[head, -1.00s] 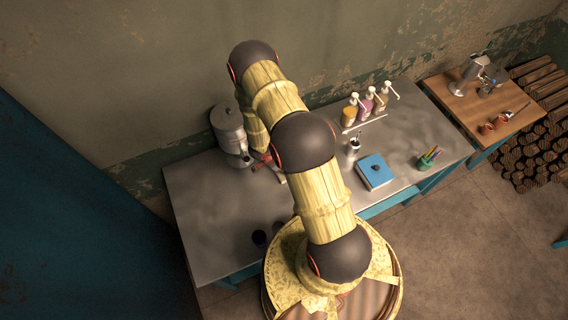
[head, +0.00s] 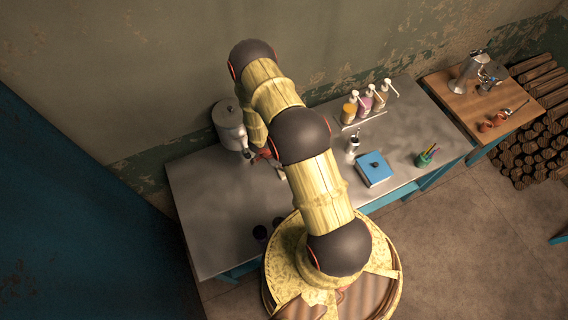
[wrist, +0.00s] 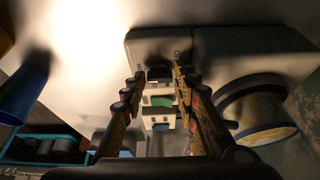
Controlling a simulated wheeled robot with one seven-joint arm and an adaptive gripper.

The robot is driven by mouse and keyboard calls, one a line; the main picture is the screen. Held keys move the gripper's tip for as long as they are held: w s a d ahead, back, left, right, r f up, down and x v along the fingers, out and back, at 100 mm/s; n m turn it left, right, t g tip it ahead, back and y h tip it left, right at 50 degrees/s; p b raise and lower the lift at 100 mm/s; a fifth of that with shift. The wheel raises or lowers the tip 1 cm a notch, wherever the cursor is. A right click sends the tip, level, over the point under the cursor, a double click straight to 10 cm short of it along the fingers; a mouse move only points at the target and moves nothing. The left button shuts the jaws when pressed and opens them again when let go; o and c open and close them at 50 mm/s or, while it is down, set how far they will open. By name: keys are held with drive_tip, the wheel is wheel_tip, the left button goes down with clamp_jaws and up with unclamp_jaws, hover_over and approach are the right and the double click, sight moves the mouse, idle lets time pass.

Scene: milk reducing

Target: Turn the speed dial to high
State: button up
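My gripper (wrist: 160,90) shows in the wrist view with its two fingers apart, pointing at a grey machine body (wrist: 222,50). Small dark marks like lettering sit on the machine beside the right fingertip. Between and beyond the fingers are small white, green and blue parts (wrist: 160,101); I cannot tell which is the speed dial, nor whether a finger touches it. In the head view the gripper (head: 268,157) is small and partly hidden by my arm, just right of a grey metal canister (head: 229,125) at the back left of the metal table. The machine is mostly hidden there.
On the metal table (head: 205,205) stand pump bottles (head: 366,103), a blue box (head: 374,169) and a green pen cup (head: 424,160). A wooden table (head: 476,98) is at right. A round pale vessel (wrist: 257,112) is close right in the wrist view.

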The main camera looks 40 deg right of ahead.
idle(0.4)
drive_tip(key=b, duration=0.1)
drive_tip(key=n+b, duration=0.1)
drive_tip(key=shift+s+f+n+t+b, duration=0.1)
drive_tip(key=shift+f+n+t+b, duration=0.1)
drive_tip(key=shift+n+t+b, duration=0.15)
drive_tip(key=n+t+b, duration=0.1)
drive_tip(key=n+b, duration=0.1)
drive_tip(key=b, duration=0.1)
drive_tip(key=n+b, duration=0.2)
drive_tip(key=b, duration=0.1)
drive_tip(key=shift+s+t, duration=0.2)
drive_tip(key=shift+t, duration=0.15)
drive_tip(key=n+t+b, duration=0.1)
drive_tip(key=n+b, duration=0.1)
drive_tip(key=b, duration=0.2)
drive_tip(key=n+b, duration=0.3)
drive_tip(key=b, duration=0.1)
drive_tip(key=shift+s+d+t+y, duration=0.2)
drive_tip(key=shift+t+y, duration=0.1)
drive_tip(key=shift+t, duration=0.1)
drive_tip(key=n+b, duration=0.2)
drive_tip(key=b, duration=0.3)
drive_tip(key=shift+n+t+y, duration=0.25)
drive_tip(key=shift+t+y, duration=0.05)
drive_tip(key=shift+y, duration=0.1)
drive_tip(key=shift+b, duration=0.65)
